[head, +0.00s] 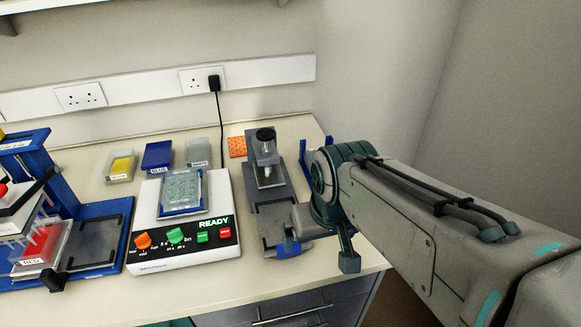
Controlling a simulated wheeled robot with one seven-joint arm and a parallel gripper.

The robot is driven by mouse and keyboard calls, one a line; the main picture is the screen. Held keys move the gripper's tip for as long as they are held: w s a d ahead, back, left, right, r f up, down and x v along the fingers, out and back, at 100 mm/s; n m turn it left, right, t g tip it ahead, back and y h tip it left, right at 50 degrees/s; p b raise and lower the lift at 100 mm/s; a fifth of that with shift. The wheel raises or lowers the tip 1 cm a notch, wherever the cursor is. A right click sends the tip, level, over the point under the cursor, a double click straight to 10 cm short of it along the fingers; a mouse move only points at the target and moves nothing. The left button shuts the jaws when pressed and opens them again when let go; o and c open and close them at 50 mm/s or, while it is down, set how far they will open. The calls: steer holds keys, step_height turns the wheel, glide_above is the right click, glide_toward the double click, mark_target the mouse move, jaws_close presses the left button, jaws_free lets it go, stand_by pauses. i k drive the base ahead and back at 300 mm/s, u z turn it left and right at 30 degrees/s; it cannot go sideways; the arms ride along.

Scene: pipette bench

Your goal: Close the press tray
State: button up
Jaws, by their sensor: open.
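The grey press (262,165) stands near the right end of the bench, with a dark round knob on top of its metal column. Its flat grey tray (269,216) sticks out toward the bench's front edge and looks empty. A blue piece (292,251) shows at the tray's front end. My gripper (318,250) is open and empty at the tray's front right. One finger overlaps the tray's front right corner in the picture; the other is to the right, past the tray. I cannot tell whether the finger touches the tray.
A white shaker (185,247) reading READY stands left of the press. A blue pipetting station (112,262) is at the far left. Blue parts (303,156) show right of the press, partly hidden by my arm.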

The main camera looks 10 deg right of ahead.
mark_target(270, 215)
steer(key=z, duration=0.55)
steer(key=k, duration=1.3)
steer(key=z, duration=0.1)
steer(key=i, duration=0.65)
steer(key=u, duration=0.65)
